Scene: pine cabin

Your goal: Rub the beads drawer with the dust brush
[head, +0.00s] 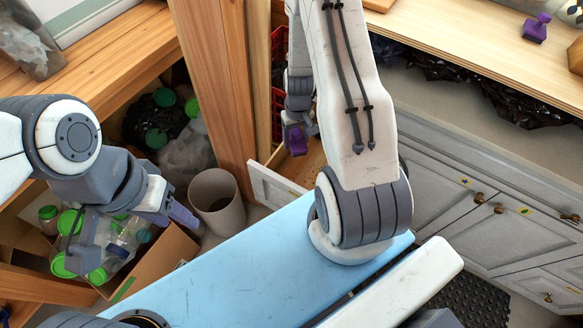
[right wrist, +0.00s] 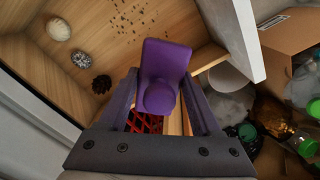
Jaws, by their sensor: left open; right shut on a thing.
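A purple dust brush (right wrist: 165,72) with a round knob sits between the fingers of my right gripper (right wrist: 165,112), which is shut on it. In the head view, my right gripper (head: 296,135) is above the open drawer (head: 282,180), with the brush mostly hidden. In the right wrist view, the wooden drawer floor (right wrist: 190,22) has dark specks (right wrist: 128,18) scattered beyond the brush. Whether the brush touches the floor I cannot tell. My left gripper (head: 181,214) is open and empty, near a grey bin. I cannot make out which label the open drawer carries.
The grey bin (head: 216,204) and a cardboard box (head: 160,262) of bottles stand at left. Another purple object (head: 535,28) is on the counter. Closed drawers line the right.

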